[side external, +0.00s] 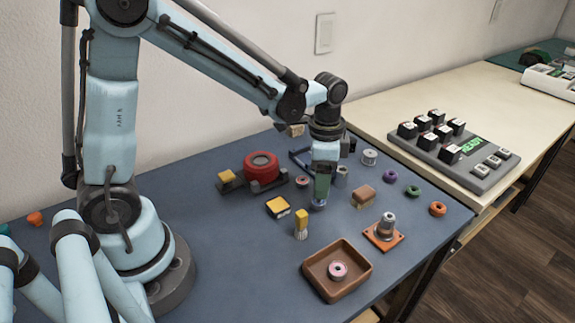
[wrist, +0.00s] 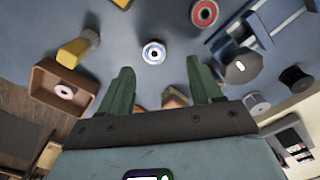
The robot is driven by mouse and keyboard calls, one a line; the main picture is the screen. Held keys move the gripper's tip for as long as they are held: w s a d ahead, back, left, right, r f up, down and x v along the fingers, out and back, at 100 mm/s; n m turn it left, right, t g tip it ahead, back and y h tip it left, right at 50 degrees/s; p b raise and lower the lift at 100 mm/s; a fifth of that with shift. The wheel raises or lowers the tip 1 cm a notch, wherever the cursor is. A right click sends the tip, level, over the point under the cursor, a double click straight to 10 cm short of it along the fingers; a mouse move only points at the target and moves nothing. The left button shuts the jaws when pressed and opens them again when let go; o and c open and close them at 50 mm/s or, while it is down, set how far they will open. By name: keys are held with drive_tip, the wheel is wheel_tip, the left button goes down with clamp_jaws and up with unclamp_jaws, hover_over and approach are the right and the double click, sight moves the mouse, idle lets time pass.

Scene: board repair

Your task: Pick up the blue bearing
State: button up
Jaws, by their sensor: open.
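The blue bearing, a small pale ring with a blue face (wrist: 153,52), lies on the blue work surface. In the wrist view it sits just beyond the gap between my fingertips. In the side view only its lower edge (side external: 318,206) shows, below my gripper, and the rest is mostly hidden. My gripper (side external: 321,194) points down close over it. In the wrist view its two green fingers (wrist: 160,68) are apart with nothing between them. The picture does not show contact with the bearing.
A brown tray (side external: 309,287) holds a pink-centred ring (side external: 338,271). A yellow-handled brush (side external: 301,222), a brown block (side external: 363,196), a red bearing (wrist: 204,13) and a blue frame (wrist: 255,30) lie near the gripper. An orange-based post (side external: 386,231) stands to the right.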

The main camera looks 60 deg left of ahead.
sight(318, 204)
drive_tip(key=shift+s+d+f, duration=0.15)
drive_tip(key=shift+f, duration=1.1)
drive_tip(key=shift+s+d+f, duration=0.1)
drive_tip(key=shift+f, duration=1.15)
drive_tip(key=shift+c, duration=0.3)
drive_tip(key=c, duration=1.1)
drive_tip(key=shift+o, duration=0.2)
drive_tip(key=shift+r, duration=0.1)
